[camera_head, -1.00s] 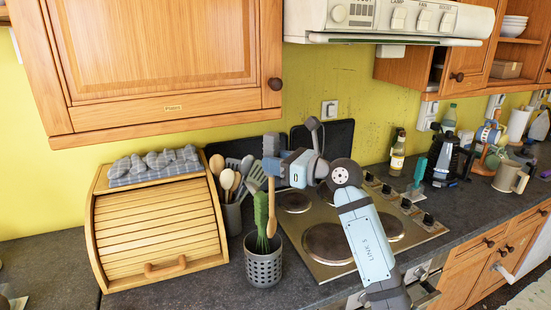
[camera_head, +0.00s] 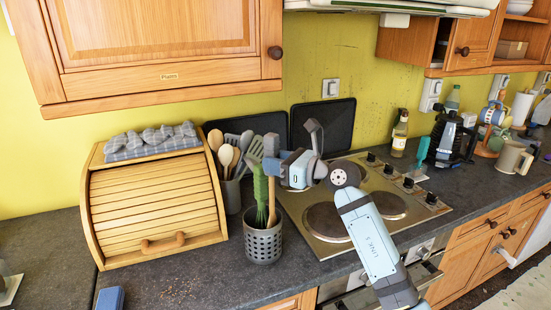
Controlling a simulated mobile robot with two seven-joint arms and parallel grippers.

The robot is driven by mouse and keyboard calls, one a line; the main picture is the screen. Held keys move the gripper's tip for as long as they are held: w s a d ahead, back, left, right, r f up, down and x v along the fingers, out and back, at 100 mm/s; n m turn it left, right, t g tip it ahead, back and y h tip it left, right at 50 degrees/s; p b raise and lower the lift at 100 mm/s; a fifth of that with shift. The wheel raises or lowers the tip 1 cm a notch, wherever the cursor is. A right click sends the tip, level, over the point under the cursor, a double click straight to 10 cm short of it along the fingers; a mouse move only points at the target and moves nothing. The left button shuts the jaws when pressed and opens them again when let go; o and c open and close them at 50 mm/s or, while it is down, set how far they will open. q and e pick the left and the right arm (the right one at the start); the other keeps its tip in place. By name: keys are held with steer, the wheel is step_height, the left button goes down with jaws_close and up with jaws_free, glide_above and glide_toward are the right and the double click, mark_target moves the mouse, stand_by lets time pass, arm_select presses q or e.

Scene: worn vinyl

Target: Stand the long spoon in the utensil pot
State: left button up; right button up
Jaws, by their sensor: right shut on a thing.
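My right gripper (camera_head: 271,162) is shut on the long wooden spoon (camera_head: 271,199), which hangs nearly upright below it. The spoon's lower end is at the mouth of the grey perforated utensil pot (camera_head: 263,246). I cannot tell how far the lower end is inside the rim. The pot stands upright on the counter. A green utensil (camera_head: 261,187) stands in it, beside the spoon on the left. My left gripper is not in view.
A wooden bread bin (camera_head: 155,205) stands left of the pot. Behind it, a darker pot (camera_head: 231,195) holds several spoons and spatulas. The hob (camera_head: 345,225) lies to the right. A blue block (camera_head: 110,299) and crumbs (camera_head: 180,290) lie on the front counter.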

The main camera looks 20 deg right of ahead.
steer(key=shift+f+b, duration=0.95)
steer(key=shift+f, duration=0.85)
steer(key=shift+f+b, duration=0.3)
steer(key=shift+f, duration=0.45)
steer(key=shift+f+b, duration=1.1)
steer(key=shift+f, duration=0.45)
steer(key=o, duration=1)
